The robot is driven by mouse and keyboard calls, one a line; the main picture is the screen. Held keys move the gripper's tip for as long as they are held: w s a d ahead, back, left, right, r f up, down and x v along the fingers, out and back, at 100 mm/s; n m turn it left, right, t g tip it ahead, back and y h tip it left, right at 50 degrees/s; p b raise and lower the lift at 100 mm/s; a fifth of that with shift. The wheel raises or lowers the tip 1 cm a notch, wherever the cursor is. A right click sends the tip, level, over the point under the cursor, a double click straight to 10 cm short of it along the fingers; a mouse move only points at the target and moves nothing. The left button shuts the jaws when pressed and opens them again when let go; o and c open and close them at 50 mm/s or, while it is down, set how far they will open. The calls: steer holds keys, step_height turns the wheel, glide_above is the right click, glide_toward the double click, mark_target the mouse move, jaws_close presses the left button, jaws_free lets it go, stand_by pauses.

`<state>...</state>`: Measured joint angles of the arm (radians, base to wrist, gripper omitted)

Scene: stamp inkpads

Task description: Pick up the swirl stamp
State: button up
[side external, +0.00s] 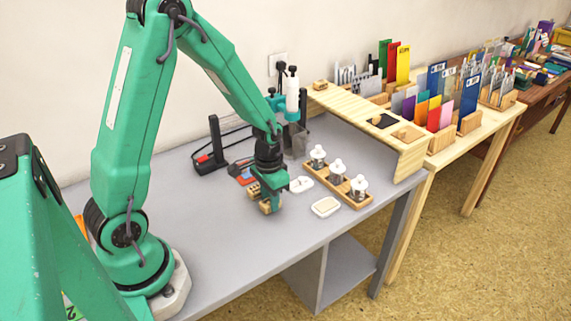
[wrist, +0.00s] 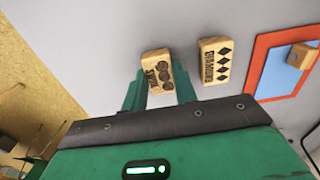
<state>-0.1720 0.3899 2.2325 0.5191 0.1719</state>
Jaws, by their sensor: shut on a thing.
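The swirl stamp (wrist: 157,70) is a small wooden block with dark swirl marks and lettering on its face. In the wrist view it sits between the two green fingers of my gripper (wrist: 159,80). My gripper is shut on it. In the side view my gripper (side external: 271,202) points down low over the grey table, with the wooden block (side external: 265,208) at its fingertips. I cannot tell whether the block touches the table. A second wooden stamp, the diamond stamp (wrist: 214,61), lies beside it to the right, apart from my fingers.
A blue tray with an orange rim (wrist: 286,68) holds a wooden block (wrist: 302,55). The table front (side external: 225,250) is clear.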

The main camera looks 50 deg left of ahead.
steer(key=shift+r, duration=0.15)
steer(key=shift+r, duration=0.8)
step_height(320, 180, up, 2)
steer(key=shift+r, duration=0.1)
steer(key=s+d+r, duration=0.4)
steer(key=d+r, duration=0.3)
steer(key=d, duration=0.4)
steer(key=shift+s, duration=0.1)
